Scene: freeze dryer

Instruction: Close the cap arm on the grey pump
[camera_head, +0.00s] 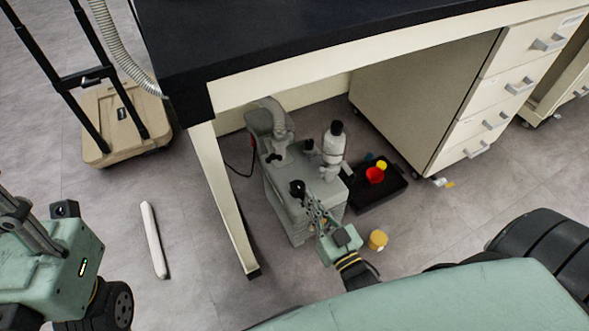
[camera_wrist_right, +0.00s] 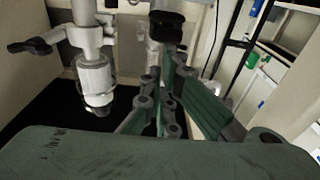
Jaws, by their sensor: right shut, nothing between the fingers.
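The grey pump (camera_head: 290,212) stands on the floor under the bench. A black knob or cap (camera_head: 297,187) sits on its top near the front; a dark cap also shows in the right wrist view (camera_wrist_right: 168,28). I cannot tell whether the cap arm is raised or down. My right gripper (camera_head: 310,203) is shut and empty, just in front of this cap. In the wrist view its fingers (camera_wrist_right: 168,75) overlap the area below the dark cap; contact is unclear. My left gripper (camera_head: 18,212) is at the left edge, partly cut off, away from the pump.
The bench (camera_head: 225,195) has a leg left of the pump; its dark top overhangs behind. A drawer cabinet (camera_head: 440,90) stands at right. A black tray (camera_head: 385,190) with red and yellow items is right of the pump. A yellow-lidded jar (camera_head: 378,239) stands near my right gripper.

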